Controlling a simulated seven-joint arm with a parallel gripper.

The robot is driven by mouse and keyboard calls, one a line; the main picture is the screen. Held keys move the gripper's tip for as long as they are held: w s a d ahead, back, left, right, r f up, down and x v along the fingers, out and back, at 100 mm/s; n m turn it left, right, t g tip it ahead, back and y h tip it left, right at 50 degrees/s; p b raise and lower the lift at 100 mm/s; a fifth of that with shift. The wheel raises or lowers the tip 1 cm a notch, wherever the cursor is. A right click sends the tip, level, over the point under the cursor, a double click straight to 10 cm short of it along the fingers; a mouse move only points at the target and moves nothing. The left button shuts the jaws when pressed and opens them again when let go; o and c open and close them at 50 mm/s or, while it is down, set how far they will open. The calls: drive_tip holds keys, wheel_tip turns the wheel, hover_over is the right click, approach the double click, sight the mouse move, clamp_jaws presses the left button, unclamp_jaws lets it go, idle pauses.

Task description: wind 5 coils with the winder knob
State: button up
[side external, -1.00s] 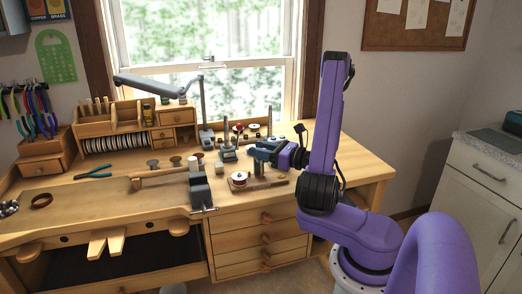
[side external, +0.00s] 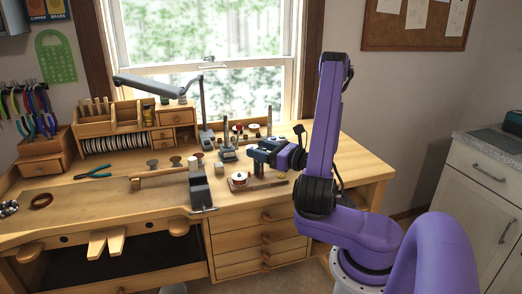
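My gripper (side external: 256,153) is above the right part of the wooden bench, reaching left from my purple arm. Its dark blue-grey fingers are small here, and I cannot tell whether they are open or shut. Just below it on the bench is a small wooden board (side external: 266,184) carrying a white and reddish spool (side external: 239,179). Behind the gripper stands a grey upright device (side external: 227,146) with a post. A red knob-like ball (side external: 239,128) shows behind it. I cannot tell which part is the winder knob, and no coils can be made out.
A grey vise-like block (side external: 200,192) stands at the bench's front edge. A lamp arm (side external: 150,86) stretches over the wooden organizer (side external: 150,125) at the back. Blue-handled pliers (side external: 93,173) lie to the left. The bench's right end (side external: 345,165) is clear.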

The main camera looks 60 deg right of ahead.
drive_tip(key=s, duration=1.7)
drive_tip(key=shift+s+a, duration=0.2)
drive_tip(key=shift+a, duration=0.25)
drive_tip(key=shift+w+d+n+g+y, duration=1.8)
drive_tip(key=shift+d+n+y, duration=1.8)
drive_tip(key=shift+d+y, duration=1.45)
drive_tip(key=shift+t+y, duration=0.3)
drive_tip(key=shift+y, duration=0.05)
drive_tip(key=x, duration=1.8)
drive_tip(key=shift+a+f, duration=0.1)
drive_tip(key=shift+a, duration=0.05)
drive_tip(key=c, duration=1)
